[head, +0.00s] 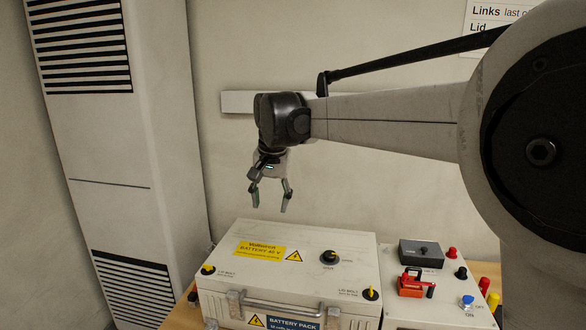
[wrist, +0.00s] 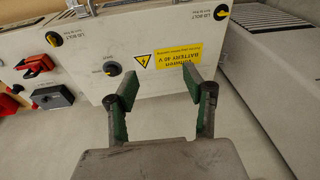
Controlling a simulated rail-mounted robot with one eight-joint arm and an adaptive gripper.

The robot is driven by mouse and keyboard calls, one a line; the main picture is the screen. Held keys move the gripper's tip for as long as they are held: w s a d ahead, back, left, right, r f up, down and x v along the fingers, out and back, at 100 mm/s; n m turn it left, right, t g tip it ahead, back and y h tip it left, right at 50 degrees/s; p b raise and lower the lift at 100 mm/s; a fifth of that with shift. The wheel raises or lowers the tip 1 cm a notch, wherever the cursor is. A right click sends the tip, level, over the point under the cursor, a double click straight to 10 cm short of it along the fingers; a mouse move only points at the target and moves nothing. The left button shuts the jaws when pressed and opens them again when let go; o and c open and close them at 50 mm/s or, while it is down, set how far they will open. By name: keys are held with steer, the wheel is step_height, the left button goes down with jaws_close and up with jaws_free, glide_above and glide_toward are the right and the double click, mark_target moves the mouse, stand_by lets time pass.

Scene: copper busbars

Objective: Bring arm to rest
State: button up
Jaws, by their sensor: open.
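My gripper (head: 270,197) hangs in the air above the back left part of the battery pack in the head view, with its fingers pointing down. Its two fingers are spread apart and nothing is between them. In the wrist view my gripper (wrist: 163,90) is also open and empty, with the lid of the battery pack below it. My arm stretches in from the right side of the head view.
The battery pack (head: 285,274) is a white case with its lid closed, a knob (head: 329,257) on top and yellow lid bolts. A control box (head: 436,285) with a red switch (head: 412,283) stands to its right. A tall vented cabinet (head: 110,170) stands at left.

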steer(key=s+d+r+t, duration=0.1)
steer(key=s+d+t, duration=0.2)
steer(key=s+d, duration=1.25)
steer(key=s+d+f+t, duration=0.1)
steer(key=s+d+f, duration=0.4)
steer(key=s, duration=0.3)
steer(key=s+d+f+n+t, duration=0.1)
steer(key=s+d+f, duration=0.4)
steer(key=s, duration=0.4)
steer(key=shift+n+h, duration=0.3)
steer(key=shift+h, duration=0.1)
steer(key=shift+d, duration=0.1)
